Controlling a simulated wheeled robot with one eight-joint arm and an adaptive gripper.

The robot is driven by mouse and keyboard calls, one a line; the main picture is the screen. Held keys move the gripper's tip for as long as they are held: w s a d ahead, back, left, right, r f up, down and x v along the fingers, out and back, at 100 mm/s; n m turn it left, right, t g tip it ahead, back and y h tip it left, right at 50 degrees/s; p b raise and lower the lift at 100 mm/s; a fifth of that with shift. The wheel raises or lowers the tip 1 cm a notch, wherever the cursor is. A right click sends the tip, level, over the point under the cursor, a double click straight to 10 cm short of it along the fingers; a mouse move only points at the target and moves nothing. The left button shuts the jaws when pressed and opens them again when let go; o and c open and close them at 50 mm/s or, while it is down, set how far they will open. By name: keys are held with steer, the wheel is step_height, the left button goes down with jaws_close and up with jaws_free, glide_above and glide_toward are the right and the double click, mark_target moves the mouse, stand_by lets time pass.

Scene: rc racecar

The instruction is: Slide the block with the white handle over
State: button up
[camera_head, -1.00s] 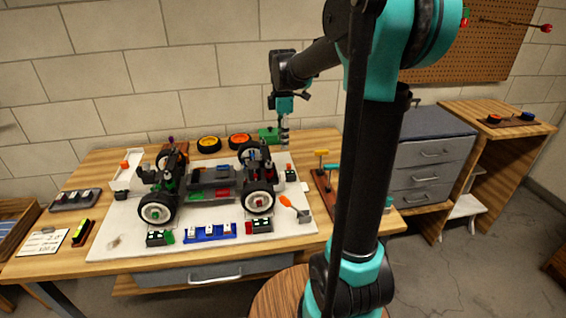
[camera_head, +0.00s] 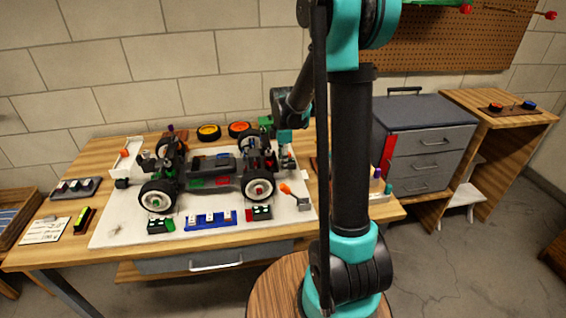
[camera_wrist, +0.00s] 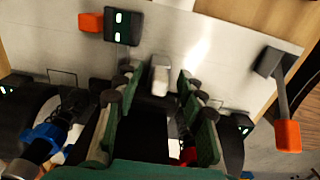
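My gripper (camera_wrist: 158,88) is open in the wrist view, with its green fingers spread apart. A small pale, white-grey piece (camera_wrist: 160,74) shows between the fingertips, with space on both sides. It looks like the white handle. A dark block-like body (camera_wrist: 142,130) lies behind it between the fingers, but I cannot tell whether the two are joined. In the head view my gripper (camera_head: 286,155) is low over the right end of the model car (camera_head: 210,168); its fingertips are hard to make out there.
In the head view, a blue tray (camera_head: 211,220) stands before the car. A grey drawer cabinet (camera_head: 420,140) stands right of the table.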

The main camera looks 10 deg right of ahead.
steer(key=shift+f, duration=0.1)
jaws_close()
stand_by(0.3)
steer(key=shift+d, duration=0.1)
